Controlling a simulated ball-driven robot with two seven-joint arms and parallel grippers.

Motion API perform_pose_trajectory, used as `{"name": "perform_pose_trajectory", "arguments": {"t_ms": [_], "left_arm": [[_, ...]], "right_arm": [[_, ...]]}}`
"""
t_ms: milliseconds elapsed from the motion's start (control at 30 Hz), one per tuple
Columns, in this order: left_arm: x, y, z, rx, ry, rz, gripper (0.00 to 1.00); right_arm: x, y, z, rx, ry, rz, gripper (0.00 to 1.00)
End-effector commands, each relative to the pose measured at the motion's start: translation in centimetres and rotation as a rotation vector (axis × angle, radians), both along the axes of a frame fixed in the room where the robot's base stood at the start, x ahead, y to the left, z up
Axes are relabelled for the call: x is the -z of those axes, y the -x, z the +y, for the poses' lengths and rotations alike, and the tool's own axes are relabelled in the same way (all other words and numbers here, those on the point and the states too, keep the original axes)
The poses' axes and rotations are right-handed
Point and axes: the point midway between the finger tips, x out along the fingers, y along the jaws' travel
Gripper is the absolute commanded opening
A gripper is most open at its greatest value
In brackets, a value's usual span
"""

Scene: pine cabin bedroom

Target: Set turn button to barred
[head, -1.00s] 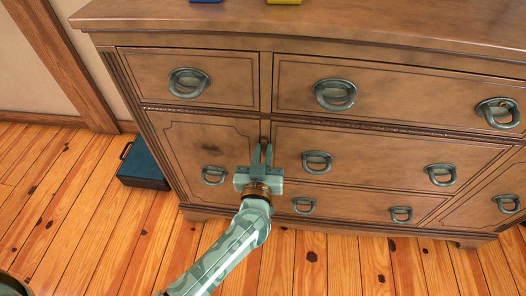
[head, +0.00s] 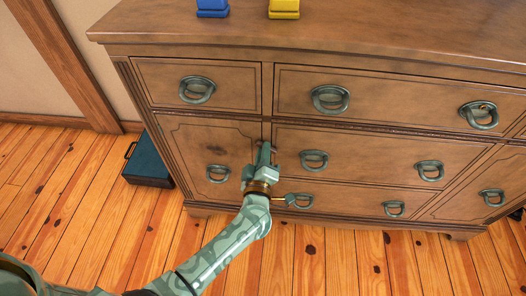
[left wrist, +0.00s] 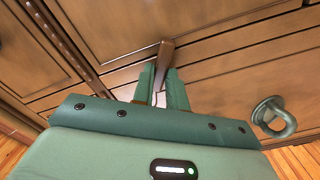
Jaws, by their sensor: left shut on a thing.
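The turn button is a small brown wooden bar on the front of the wooden dresser (head: 215,132). It shows in the left wrist view (left wrist: 166,52), standing out lengthwise from between the fingers. My left gripper (head: 265,153) is at the edge between the lower left cupboard door (head: 195,140) and the drawers. In the left wrist view its two fingers (left wrist: 163,82) are on either side of the button, shut on it. The fingers hide the button's lower part, and in the head view the gripper covers most of it. My right gripper is not in view.
Ring handles stand out nearby: one on the door (head: 218,173), one on the drawer to the right (head: 314,160). A blue object (head: 212,8) and a yellow one (head: 284,8) stand on the dresser top. A dark teal case (head: 147,163) lies on the floor at left.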

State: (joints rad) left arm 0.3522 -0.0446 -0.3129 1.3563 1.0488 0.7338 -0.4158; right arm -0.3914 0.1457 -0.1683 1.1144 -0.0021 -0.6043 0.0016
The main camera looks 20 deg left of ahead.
Motion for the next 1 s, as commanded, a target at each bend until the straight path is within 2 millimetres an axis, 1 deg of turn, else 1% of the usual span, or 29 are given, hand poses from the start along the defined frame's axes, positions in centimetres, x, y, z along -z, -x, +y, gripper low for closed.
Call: {"name": "perform_pose_trajectory", "arguments": {"t_ms": [300,500,700,1000], "left_arm": [[0.35,0.12,0.05,0.0,0.26,-0.071,0.0],[0.49,0.14,0.07,0.0,0.38,-0.105,0.0],[0.57,0.16,0.08,0.0,0.453,-0.126,0.0],[0.62,0.18,0.07,0.0,0.488,-0.134,0.0]], "right_arm": [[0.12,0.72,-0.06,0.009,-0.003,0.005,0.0],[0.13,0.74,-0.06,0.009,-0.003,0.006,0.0],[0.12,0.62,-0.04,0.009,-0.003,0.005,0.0],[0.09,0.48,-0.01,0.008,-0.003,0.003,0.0]]}}
